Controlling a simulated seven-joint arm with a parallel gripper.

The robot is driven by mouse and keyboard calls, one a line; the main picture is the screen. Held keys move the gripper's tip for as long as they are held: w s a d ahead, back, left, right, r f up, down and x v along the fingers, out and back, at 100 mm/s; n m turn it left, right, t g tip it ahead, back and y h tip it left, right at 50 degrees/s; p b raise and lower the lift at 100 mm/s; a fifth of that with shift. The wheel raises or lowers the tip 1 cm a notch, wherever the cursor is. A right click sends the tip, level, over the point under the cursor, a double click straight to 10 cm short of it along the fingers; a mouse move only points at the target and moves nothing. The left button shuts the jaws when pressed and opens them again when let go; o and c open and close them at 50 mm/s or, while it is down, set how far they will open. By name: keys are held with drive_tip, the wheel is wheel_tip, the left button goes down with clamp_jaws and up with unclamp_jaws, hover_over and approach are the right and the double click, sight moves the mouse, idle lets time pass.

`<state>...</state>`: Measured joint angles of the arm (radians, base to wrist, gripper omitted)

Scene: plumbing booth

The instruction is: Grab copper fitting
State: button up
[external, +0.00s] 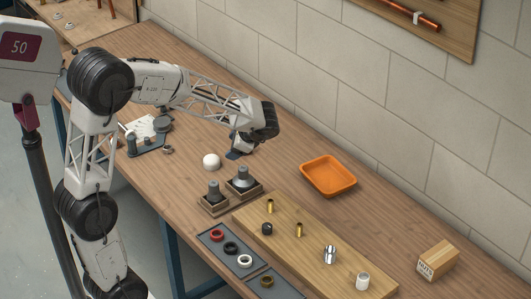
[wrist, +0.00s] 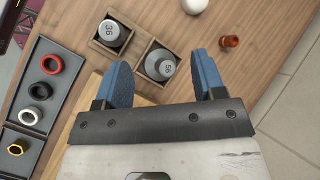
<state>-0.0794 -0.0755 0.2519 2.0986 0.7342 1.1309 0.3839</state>
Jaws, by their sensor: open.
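The copper fitting (wrist: 229,42) is a small reddish-brown piece on the wooden table in the wrist view. It sits just beyond and to the right of my right fingertip, apart from it. I cannot make it out in the external view, where my gripper and wrist may hide it. My gripper (wrist: 164,64) has two blue fingers spread wide with nothing held between them. In the external view my gripper (external: 236,153) hangs over the table, right of the white dome.
Two grey weights in wooden trays, marked 36 (wrist: 110,32) and 58 (wrist: 161,66), stand near my fingers. The white dome (external: 211,161) is close by. An orange tray (external: 328,175), a wooden board (external: 313,250) with fittings and a small box (external: 437,261) lie farther right.

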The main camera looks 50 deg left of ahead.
drive_tip(key=w+a+f+m+y, duration=0.2)
drive_tip(key=w+a+f, duration=0.2)
drive_tip(key=w+f, duration=0.1)
drive_tip(key=w+a+f+m+y, duration=0.2)
drive_tip(key=w+a+f+m, duration=0.1)
drive_tip(key=w+f, duration=0.3)
drive_tip(key=w+a+f+m+y, duration=0.2)
drive_tip(key=w+a+f, duration=0.3)
drive_tip(key=w, duration=0.3)
drive_tip(key=shift+w+a+f+m, duration=0.1)
drive_tip(key=shift+a+f+m, duration=0.15)
drive_tip(key=shift+m, duration=0.15)
drive_tip(key=shift+x, duration=1.25)
drive_tip(key=shift+f, duration=0.1)
drive_tip(key=shift+s+x, duration=0.1)
drive_tip(key=shift+x, duration=1.2)
drive_tip(key=shift+s+x, duration=0.15)
drive_tip(key=shift+x, duration=1.15)
drive_tip(key=shift+c, duration=0.2)
